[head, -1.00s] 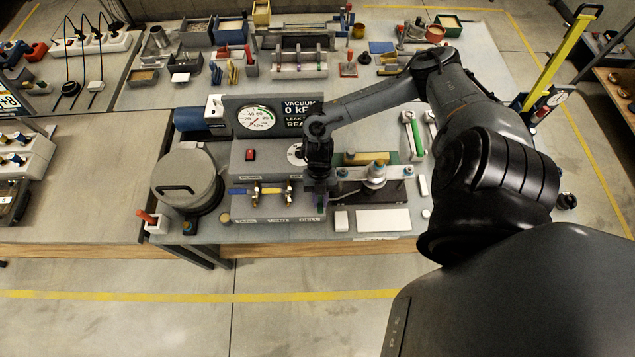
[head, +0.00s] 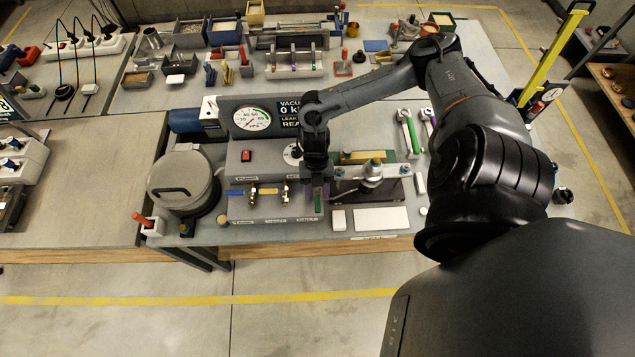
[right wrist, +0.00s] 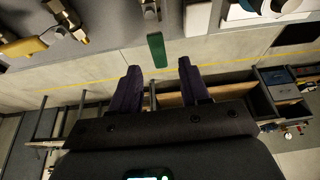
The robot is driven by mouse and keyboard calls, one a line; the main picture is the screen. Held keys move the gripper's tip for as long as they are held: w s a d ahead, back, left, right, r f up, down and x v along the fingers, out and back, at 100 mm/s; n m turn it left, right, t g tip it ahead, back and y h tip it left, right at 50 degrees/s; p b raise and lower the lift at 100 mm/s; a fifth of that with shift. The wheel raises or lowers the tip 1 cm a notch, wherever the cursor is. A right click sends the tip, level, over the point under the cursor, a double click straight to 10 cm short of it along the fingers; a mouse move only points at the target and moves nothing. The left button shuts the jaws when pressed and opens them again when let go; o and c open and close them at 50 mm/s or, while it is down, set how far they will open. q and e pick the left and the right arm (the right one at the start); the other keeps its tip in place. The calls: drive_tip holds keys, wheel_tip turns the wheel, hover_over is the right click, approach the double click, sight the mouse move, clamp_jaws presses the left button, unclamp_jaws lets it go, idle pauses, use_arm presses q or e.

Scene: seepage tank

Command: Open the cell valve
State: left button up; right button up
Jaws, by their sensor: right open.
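The cell valve's green handle (head: 317,203) is at the right end of the valve panel (head: 262,208), partly hidden by my right gripper (head: 317,187) in the head view. In the right wrist view, the green handle (right wrist: 157,49) lies just beyond and between the fingertips of my open right gripper (right wrist: 159,67). A gap shows on both sides; the fingers do not appear to touch it. The handle points toward the panel's front edge. My left gripper is not in view.
The neighbouring valve with a yellow handle (head: 270,190) is left of the cell valve. A clamped plate assembly (head: 371,174) stands close on the right, with a white block (head: 380,219) before it. A round lidded pot (head: 183,180) stands farther left.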

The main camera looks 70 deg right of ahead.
sight(317, 191)
drive_tip(key=v, duration=0.7)
drive_tip(key=shift+r+b, duration=0.35)
drive_tip(key=shift+b, duration=0.05)
drive_tip(key=shift+d, duration=0.15)
